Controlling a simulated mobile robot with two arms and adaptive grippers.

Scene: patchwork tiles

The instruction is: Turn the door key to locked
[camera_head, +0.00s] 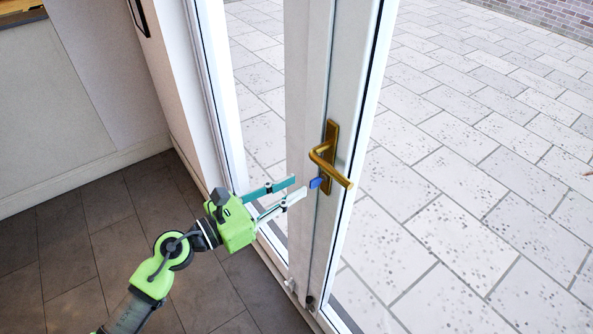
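The white door (310,235) is seen nearly edge-on and carries a brass handle (334,175) on a brass backplate (331,132). A small blue key (316,183) sits at the lower part of the backplate, below the handle's lever root. My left gripper (292,187) comes in from the left with its two fingers apart, one higher and one lower. Its fingertips are just left of the key, and a small gap seems to separate them from it. The keyhole itself is hidden. My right gripper is not in view.
A white door frame (215,95) and a wall (100,75) stand on the left. Dark floor tiles (110,240) lie inside. Pale paving (480,180) lies beyond the door, with a brick wall (560,15) at the far top right.

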